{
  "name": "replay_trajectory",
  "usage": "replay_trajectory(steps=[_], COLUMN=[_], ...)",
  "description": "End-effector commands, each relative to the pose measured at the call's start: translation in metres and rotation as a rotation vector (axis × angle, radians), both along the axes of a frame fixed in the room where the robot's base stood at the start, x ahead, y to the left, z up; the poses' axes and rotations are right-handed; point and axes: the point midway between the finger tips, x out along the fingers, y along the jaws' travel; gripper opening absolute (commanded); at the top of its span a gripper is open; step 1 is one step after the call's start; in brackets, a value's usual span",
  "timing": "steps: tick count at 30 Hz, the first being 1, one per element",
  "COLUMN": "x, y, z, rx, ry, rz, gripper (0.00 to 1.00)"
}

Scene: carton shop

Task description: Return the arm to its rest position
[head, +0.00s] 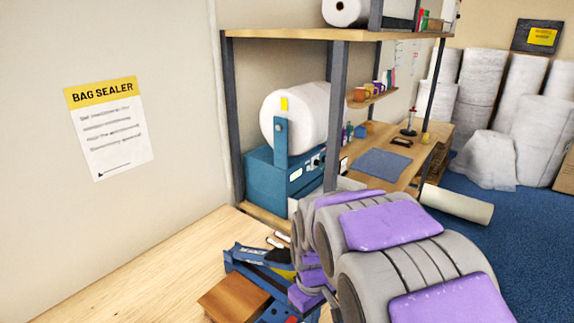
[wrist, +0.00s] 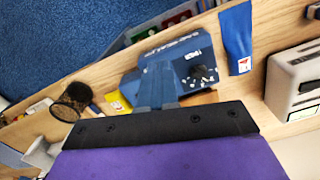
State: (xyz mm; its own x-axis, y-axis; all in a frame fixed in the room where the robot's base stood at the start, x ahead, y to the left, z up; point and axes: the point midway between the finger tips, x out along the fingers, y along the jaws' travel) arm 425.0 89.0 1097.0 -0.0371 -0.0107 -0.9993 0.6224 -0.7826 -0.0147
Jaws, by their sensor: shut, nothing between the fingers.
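My arm, grey with purple pads, fills the lower right of the head view, folded close above the wooden bench (head: 130,265). My gripper (wrist: 155,122) shows in the wrist view as a purple body with a black front edge along the bottom. It is shut and I see nothing held. In the head view its fingertips are hidden behind the arm. A blue sealer (wrist: 172,76) with a dial lies just beyond the gripper's edge in the wrist view. A blue device (head: 262,258) stands beside the arm in the head view; it is partly hidden.
A shelf rack (head: 338,110) rises behind the arm, holding a blue machine (head: 272,182) with a white roll. In the wrist view a black mesh cup (wrist: 72,100) and a blue pouch (wrist: 236,38) are nearby. Blue floor (head: 535,230) is open at right.

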Motion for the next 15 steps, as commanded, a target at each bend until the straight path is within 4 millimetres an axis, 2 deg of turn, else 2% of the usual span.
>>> replay_trajectory(steps=[1, 6, 15], x=[-0.015, -0.068, -0.169], y=[-0.011, -0.038, -0.072], z=[0.01, 0.033, 0.053], rx=[-0.001, -0.012, -0.031], ry=[0.002, 0.025, 0.07], rz=[-0.048, -0.204, -0.466], gripper=[0.0, 0.0, 0.0])
